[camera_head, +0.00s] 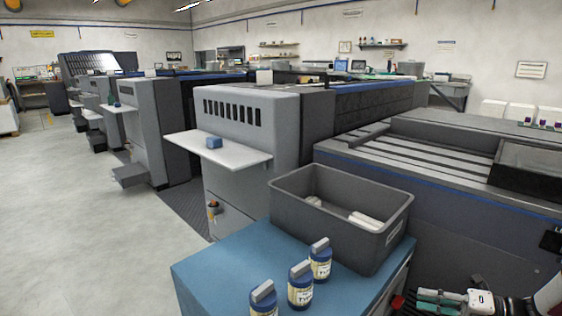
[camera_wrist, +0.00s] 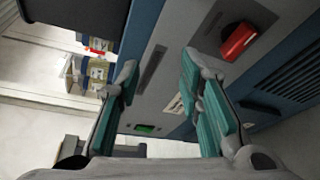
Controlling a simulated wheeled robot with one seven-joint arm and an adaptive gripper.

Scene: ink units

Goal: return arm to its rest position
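My gripper (camera_wrist: 160,66) is open in the wrist view, its two teal-padded fingers well apart with nothing between them. Beyond the fingers is a grey and blue machine panel with a red switch (camera_wrist: 238,41) and a small green display (camera_wrist: 145,128). In the head view, part of my gripper (camera_head: 432,299) shows at the lower right, beside the blue-topped cabinet (camera_head: 215,270). The rest of my arm is mostly cut off by the frame edge there.
A grey bin (camera_head: 325,225) holding several pale items stands on the cabinet. Several lidded containers, including one at the front (camera_head: 263,299), stand near the cabinet's edge. A large press (camera_head: 450,190) lies behind the bin. Open floor (camera_head: 90,230) is at left.

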